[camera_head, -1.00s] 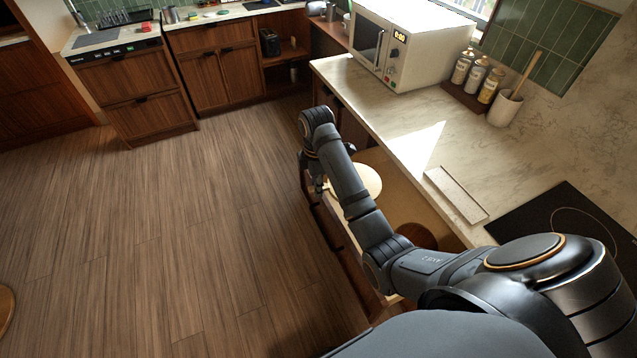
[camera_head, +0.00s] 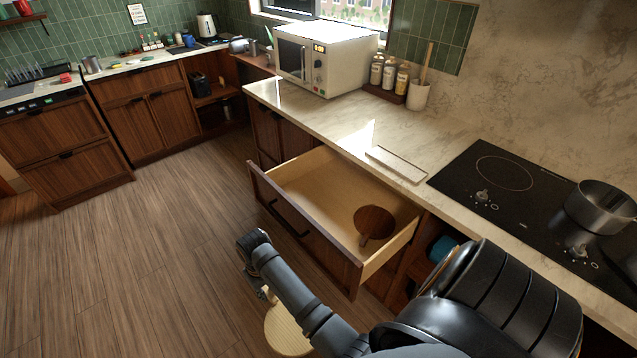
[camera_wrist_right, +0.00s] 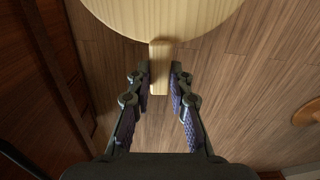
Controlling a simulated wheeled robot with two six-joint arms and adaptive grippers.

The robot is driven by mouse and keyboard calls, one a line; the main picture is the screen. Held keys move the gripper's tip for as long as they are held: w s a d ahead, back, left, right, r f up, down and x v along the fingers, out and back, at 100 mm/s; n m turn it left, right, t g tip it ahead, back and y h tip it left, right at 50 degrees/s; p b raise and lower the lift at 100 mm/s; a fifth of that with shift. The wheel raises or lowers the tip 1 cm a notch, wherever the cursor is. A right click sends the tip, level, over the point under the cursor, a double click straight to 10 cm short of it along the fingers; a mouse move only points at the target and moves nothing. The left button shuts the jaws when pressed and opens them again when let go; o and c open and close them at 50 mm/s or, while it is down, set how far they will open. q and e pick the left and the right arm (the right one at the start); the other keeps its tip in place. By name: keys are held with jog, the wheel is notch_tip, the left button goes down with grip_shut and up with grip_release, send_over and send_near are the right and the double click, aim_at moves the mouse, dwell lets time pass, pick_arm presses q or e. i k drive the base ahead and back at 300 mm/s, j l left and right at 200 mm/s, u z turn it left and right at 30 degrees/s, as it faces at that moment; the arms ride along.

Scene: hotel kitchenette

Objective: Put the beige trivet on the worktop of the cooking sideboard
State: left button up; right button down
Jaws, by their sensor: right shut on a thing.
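The beige trivet (camera_head: 288,331), round and pale wood with a short handle, hangs in the air in front of the open drawer, partly hidden by my right arm. In the right wrist view the trivet's disc (camera_wrist_right: 160,14) is cut off at the top, and its handle lies between the fingers. My right gripper (camera_wrist_right: 159,78) is shut on that handle. In the head view the gripper is mostly hidden behind the arm. The marble worktop (camera_head: 325,118) of the cooking sideboard lies above and behind the drawer. My left gripper is not in view.
The open drawer (camera_head: 330,190) holds a dark brown round board (camera_head: 374,222). On the worktop are a microwave (camera_head: 325,58), spice jars (camera_head: 389,74), a utensil pot (camera_head: 418,95), a light rectangular tray (camera_head: 396,164) and a black hob (camera_head: 500,180) with a steel pot (camera_head: 598,207). Bare marble surrounds the tray.

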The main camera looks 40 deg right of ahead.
aim_at(382, 126)
jog(key=i+j+u, duration=0.1)
jog(key=i, duration=0.6)
jog(key=i+j+u, duration=0.1)
jog(key=i, duration=0.6)
jog(key=i+z, duration=0.95)
jog(key=i+j+z, duration=0.95)
jog(key=l, duration=0.1)
